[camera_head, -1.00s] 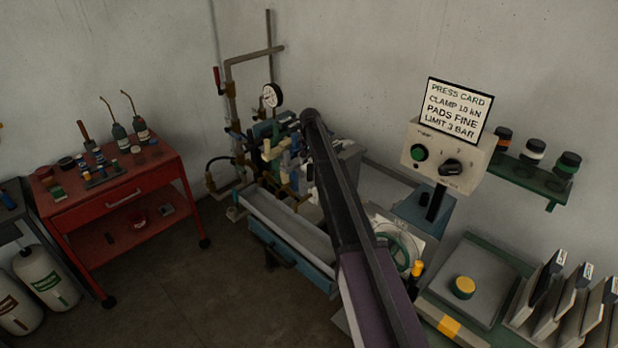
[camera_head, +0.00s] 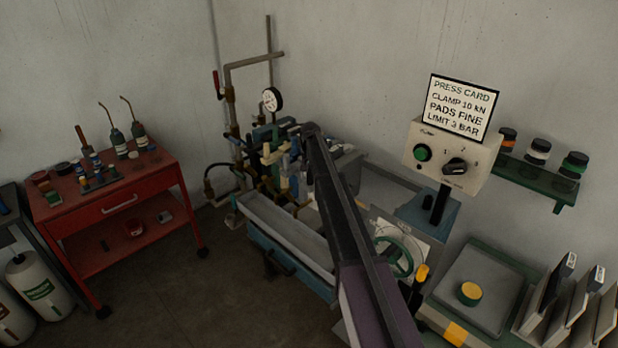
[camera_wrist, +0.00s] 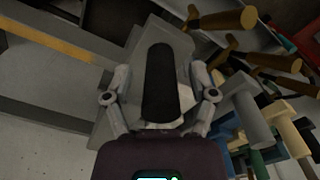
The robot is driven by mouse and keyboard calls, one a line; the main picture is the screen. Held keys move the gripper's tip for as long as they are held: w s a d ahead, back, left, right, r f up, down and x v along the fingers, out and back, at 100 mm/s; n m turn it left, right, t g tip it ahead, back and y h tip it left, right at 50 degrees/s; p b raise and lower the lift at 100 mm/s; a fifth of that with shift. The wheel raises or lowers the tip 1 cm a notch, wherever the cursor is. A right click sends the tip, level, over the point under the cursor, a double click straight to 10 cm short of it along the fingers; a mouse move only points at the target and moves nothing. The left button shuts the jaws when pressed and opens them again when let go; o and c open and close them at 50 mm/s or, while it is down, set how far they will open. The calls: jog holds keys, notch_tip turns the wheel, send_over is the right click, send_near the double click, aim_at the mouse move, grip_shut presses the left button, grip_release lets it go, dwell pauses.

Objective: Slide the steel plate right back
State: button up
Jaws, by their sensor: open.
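In the wrist view a grey metal block (camera_wrist: 172,52), which may be the steel plate, carries a long black rounded grip (camera_wrist: 159,85). My gripper (camera_wrist: 160,76) is open, one finger on each side of the grip. I cannot tell whether the fingers touch it. In the head view my arm reaches to a bench press (camera_head: 290,225) with several plates and coloured handles (camera_head: 283,160). My arm covers part of the press, and my gripper cannot be made out there. A grey part (camera_head: 347,160) shows just right of my arm's end.
Brown-handled bars (camera_wrist: 222,20) and coloured handles (camera_wrist: 252,115) lie close on the right in the wrist view. Pipes with a gauge (camera_head: 271,100) stand behind the press. A control box (camera_head: 448,160), a green handwheel (camera_head: 395,255) and a red cart (camera_head: 115,210) flank it.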

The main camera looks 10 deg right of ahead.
grip_shut()
jog(key=shift+a, duration=0.2)
jog(key=shift+s+d, duration=0.1)
jog(key=shift+d, duration=0.1)
jog(key=s+d, duration=1.1)
jog(key=s, duration=0.4)
jog(key=shift+s+d, duration=0.25)
jog(key=shift+s, duration=0.1)
grip_release()
